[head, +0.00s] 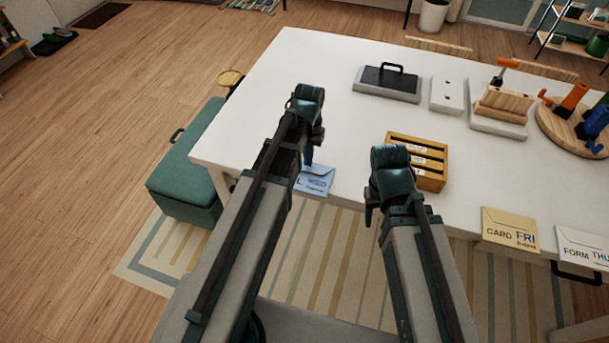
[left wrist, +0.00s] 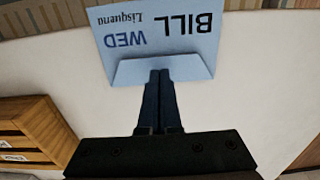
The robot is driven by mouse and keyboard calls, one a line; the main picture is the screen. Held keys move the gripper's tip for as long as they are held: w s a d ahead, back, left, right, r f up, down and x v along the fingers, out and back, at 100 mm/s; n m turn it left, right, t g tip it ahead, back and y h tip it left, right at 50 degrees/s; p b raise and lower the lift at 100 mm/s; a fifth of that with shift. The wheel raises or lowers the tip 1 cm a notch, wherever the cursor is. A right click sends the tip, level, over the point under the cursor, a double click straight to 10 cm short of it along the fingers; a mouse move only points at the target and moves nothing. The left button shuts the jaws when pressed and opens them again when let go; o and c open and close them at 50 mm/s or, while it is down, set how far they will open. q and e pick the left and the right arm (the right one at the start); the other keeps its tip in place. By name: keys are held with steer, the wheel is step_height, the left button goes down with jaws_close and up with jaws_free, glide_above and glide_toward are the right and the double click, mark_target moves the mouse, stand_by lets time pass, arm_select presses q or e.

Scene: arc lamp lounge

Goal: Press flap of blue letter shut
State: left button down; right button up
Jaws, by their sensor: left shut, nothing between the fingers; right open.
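The blue letter (head: 316,181) lies at the near left edge of the white table. In the left wrist view the letter (left wrist: 190,40) shows upside down with "BILL" and "WED" printed on it. Its flap (left wrist: 190,68) is a paler band along the side nearest my gripper; I cannot tell how far it stands up. My left gripper (head: 308,158) is shut and empty, its fingertips (left wrist: 160,74) over the flap; whether they touch is unclear. My right gripper (head: 371,205) is open and empty, in front of the wooden drawer box.
The wooden box (head: 432,150) with labelled slots stands right of the letter, and shows in the left wrist view (left wrist: 30,130). A yellow card letter (head: 510,229) and a white form letter (head: 582,245) lie further right. A green bench (head: 185,185) stands left of the table (head: 300,60).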

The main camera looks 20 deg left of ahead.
arm_select(q)
steer(key=shift+f+b, duration=0.8)
stand_by(0.7)
steer(key=shift+s+f, duration=0.1)
stand_by(1.3)
step_height(320, 180, up, 8)
steer(key=p, duration=0.8)
stand_by(0.4)
steer(key=s+d+f+m+y+b, duration=0.1)
steer(key=s+d+m+b, duration=0.1)
steer(key=s+d, duration=0.8)
steer(key=s+m, duration=0.1)
steer(key=s, duration=0.3)
steer(key=shift+d+f, duration=0.25)
steer(key=shift+f, duration=0.05)
steer(key=shift+d, duration=0.1)
